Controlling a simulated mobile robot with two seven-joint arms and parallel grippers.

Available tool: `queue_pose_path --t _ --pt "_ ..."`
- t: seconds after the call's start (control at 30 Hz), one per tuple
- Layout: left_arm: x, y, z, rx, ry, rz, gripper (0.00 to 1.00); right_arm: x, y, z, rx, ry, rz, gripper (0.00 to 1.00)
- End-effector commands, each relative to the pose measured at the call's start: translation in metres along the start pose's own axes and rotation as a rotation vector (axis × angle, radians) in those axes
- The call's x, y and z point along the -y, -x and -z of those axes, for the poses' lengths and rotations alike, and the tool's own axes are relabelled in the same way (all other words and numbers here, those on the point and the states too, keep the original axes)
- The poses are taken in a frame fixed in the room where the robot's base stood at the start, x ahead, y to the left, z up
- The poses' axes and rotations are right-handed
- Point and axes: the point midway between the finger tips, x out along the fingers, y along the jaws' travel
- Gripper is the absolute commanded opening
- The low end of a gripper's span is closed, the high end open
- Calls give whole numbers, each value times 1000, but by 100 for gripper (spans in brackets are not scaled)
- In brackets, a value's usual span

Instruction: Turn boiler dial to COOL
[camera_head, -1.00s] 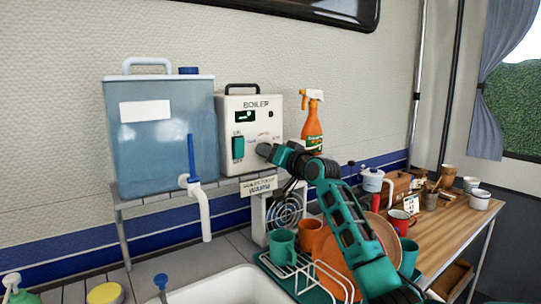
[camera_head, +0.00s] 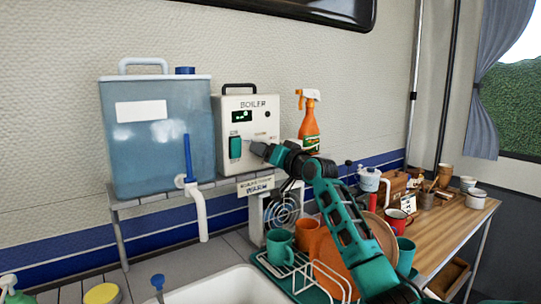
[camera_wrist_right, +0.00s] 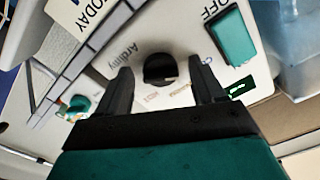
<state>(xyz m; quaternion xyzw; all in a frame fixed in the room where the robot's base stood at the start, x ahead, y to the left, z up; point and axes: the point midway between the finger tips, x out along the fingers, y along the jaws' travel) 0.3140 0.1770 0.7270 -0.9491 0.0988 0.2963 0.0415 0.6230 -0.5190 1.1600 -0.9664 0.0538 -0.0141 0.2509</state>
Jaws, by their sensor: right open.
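The boiler (camera_head: 247,108) is a white box with a black handle, a small display and a green switch (camera_head: 235,148). Its black dial (camera_wrist_right: 160,69) shows in the right wrist view, with printed labels around it that are upside down and only partly legible. My right gripper (camera_head: 254,149) is at the lower front of the boiler. In the wrist view its two open fingers (camera_wrist_right: 160,68) stand on either side of the dial, with gaps; I cannot tell whether they reach around it in depth. In the head view the gripper hides the dial. My left gripper is out of view.
A blue water tank (camera_head: 155,155) with a tap stands left of the boiler on the shelf. An orange spray bottle (camera_head: 309,125) stands right of it, close to my wrist. Below are a fan (camera_head: 281,212), a dish rack with cups and plates, and the sink (camera_head: 225,288).

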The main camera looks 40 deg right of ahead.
Motion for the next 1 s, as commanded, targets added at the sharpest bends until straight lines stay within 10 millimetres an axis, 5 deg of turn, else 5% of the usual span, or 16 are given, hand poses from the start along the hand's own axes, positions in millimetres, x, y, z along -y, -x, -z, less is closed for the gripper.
queue_pose_path --t 0.27,0.7,1.0 --pt "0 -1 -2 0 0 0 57 -1 24 -2 2 3 0 68" --pt "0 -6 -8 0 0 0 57 0 105 -2 1 3 -1 68" --pt "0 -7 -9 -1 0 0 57 0 129 0 1 1 0 68"
